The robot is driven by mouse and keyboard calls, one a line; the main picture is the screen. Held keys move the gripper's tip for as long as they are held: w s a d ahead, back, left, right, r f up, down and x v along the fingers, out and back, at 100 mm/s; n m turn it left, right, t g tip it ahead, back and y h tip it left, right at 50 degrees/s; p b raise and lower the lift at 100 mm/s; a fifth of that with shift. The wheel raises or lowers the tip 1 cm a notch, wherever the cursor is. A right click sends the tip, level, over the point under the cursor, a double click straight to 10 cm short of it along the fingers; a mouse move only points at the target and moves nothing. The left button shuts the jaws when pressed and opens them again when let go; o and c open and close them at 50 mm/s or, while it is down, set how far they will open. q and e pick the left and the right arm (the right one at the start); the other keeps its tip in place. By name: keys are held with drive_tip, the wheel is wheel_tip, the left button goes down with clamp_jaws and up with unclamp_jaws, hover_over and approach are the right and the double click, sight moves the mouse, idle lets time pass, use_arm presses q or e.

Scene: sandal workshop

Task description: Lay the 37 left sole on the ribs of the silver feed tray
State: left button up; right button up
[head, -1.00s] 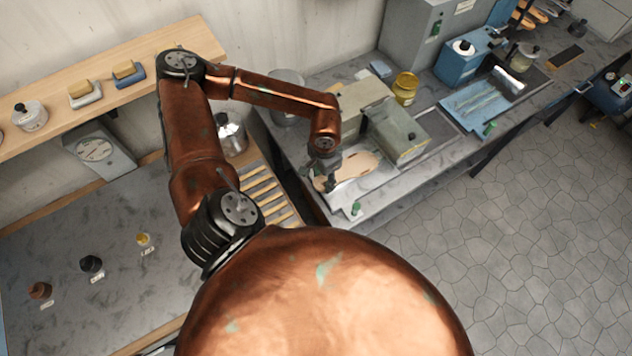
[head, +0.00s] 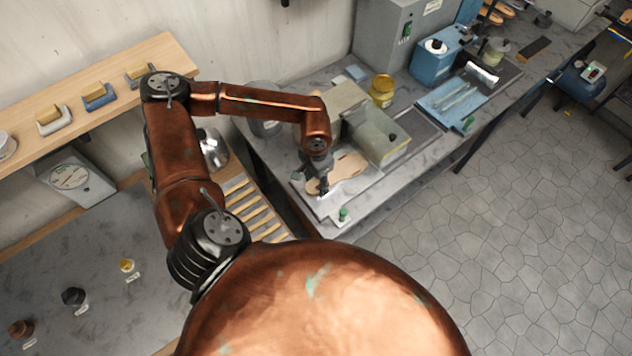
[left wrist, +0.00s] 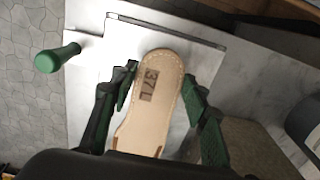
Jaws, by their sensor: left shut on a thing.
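The 37 left sole is a tan, stitched sole (left wrist: 152,112) marked "37 L", heel end up in the left wrist view. It also shows in the head view (head: 348,167), beside my left gripper. My left gripper (head: 322,190) is shut on the sole, one green finger at each side of it in the left wrist view (left wrist: 160,88). The silver feed tray (head: 325,207) lies under the gripper and sole. Its pale surface and dark edge show in the left wrist view (left wrist: 195,45). I cannot tell whether the sole touches the tray. The ribs are not clearly visible. My right gripper is out of view.
A grey-green machine housing (head: 380,135) stands close behind the sole. A green-topped knob (head: 343,214) is at the tray's front. A yellow tin (head: 381,90) and a blue tray (head: 455,102) are further right. A slatted wooden rack (head: 250,212) is left of the bench.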

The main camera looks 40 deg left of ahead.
use_arm(q)
drive_tip(key=shift+f, duration=0.15)
drive_tip(key=o, duration=1.3)
wheel_tip(320, 180, up, 12)
drive_tip(key=shift+f, duration=0.1)
wheel_tip(320, 180, down, 12)
drive_tip(key=shift+r, duration=0.3)
idle(0.5)
